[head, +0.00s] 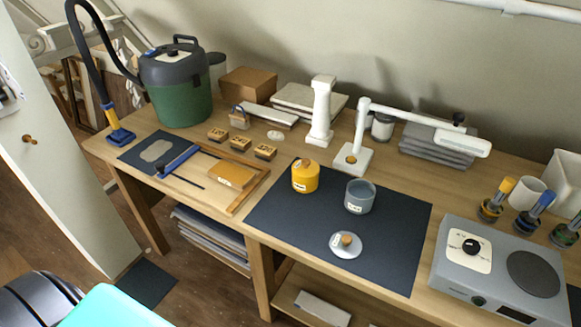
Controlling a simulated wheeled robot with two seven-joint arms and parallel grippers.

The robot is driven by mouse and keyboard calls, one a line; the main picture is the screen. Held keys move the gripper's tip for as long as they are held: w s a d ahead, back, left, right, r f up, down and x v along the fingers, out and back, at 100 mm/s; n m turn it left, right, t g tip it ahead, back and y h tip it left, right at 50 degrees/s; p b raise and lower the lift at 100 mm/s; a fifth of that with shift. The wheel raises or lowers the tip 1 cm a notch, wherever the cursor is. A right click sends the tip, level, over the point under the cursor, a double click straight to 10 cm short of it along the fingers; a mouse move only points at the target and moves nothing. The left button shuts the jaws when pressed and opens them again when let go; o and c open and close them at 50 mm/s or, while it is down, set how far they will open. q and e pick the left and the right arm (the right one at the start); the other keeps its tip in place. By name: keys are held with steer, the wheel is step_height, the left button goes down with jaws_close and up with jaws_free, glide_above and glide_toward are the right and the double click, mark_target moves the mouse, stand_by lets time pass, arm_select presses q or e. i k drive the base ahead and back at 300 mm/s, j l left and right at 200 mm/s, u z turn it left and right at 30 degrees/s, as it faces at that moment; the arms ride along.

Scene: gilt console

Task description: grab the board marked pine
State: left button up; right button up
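A flat honey-coloured board (234,174) lies inside a wooden corner frame (247,192) on the left half of the workbench. A small mark shows near its lower edge, too small to read. Behind it stand several small wooden blocks with dark marks on top: a left one (217,134), a middle one (240,142) and a right one (265,152). I cannot read the word pine on any of these. Neither of my grippers shows in the head view.
A blue-handled tool (179,161) lies left of the board. A green vacuum (181,95) stands behind left. On the dark mat (300,236) are a yellow pot (305,177), a grey cup (360,197) and a white lid (345,245). A grey device (492,277) sits right.

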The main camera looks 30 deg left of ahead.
mark_target(237, 177)
steer(key=j+z, duration=0.25)
steer(key=j, duration=0.2)
steer(key=k+j+z, duration=0.1)
steer(key=j+z, duration=0.15)
steer(key=j, duration=0.2)
steer(key=k+j+z, duration=0.2)
steer(key=j, duration=0.25)
steer(key=j+z, duration=0.25)
steer(key=j, duration=0.2)
steer(key=k+j+z, duration=0.25)
steer(key=j, duration=0.15)
